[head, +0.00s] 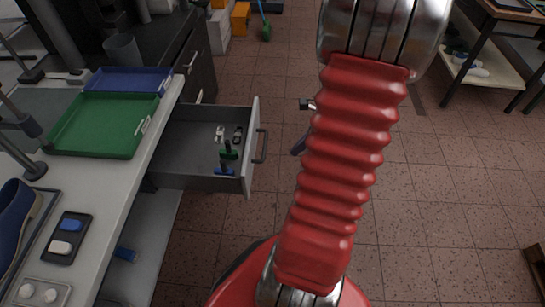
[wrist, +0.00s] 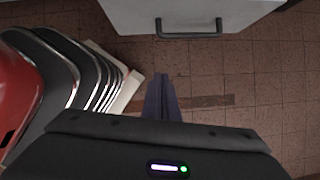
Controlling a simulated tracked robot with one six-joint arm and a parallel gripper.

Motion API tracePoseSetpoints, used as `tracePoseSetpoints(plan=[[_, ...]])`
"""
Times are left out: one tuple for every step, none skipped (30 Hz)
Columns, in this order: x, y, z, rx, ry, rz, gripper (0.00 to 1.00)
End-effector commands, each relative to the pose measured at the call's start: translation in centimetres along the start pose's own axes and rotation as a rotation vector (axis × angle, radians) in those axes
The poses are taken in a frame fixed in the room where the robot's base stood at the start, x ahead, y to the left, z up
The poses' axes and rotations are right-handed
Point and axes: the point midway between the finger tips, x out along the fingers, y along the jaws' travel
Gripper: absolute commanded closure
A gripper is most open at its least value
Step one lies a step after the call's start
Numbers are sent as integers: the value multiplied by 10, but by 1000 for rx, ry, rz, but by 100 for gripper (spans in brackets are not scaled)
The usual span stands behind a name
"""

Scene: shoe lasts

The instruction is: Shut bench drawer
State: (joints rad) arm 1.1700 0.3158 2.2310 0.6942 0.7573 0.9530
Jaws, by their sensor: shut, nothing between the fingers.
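The bench drawer (head: 200,183) stands pulled out from under the bench in the head view, with a dark handle (head: 262,146) on its white front. Several small items lie inside it, among them a green and blue one (head: 228,156). In the wrist view the drawer front (wrist: 190,14) and its handle (wrist: 189,34) are at the top of the picture. My gripper (wrist: 161,78) points toward the drawer front with its fingers together and empty, apart from the handle. In the head view my red arm hides most of the gripper; a small part shows right of the handle.
The bench top (head: 118,200) carries a green tray (head: 103,124), a blue tray (head: 128,80) and a dark holder (head: 66,240). A lower shelf (head: 145,262) is under the bench. The tiled floor right of the drawer is open, with a table (head: 490,50) at the far right.

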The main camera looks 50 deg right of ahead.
Motion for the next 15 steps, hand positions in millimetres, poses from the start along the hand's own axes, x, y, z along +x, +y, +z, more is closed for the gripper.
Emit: tracePoseSetpoints(plan=[[0,0,0,-1,0,0,100],[0,0,0,-1,0,0,100],[1,0,0,-1,0,1,100],[2,0,0,-2,0,1,100],[3,0,0,-2,0,1,100],[5,0,1,-2,0,1,100],[6,0,1,-2,0,1,100],[9,0,1,-2,-1,2,100],[12,1,1,-4,-1,3,100],[15,1,1,-4,-1,4,100],[19,1,1,-4,0,4,100],[24,1,1,-2,0,4,100],[28,1,1,-2,0,4,100],[31,1,1,-3,0,5,100],[37,1,1,-3,0,4,100]])
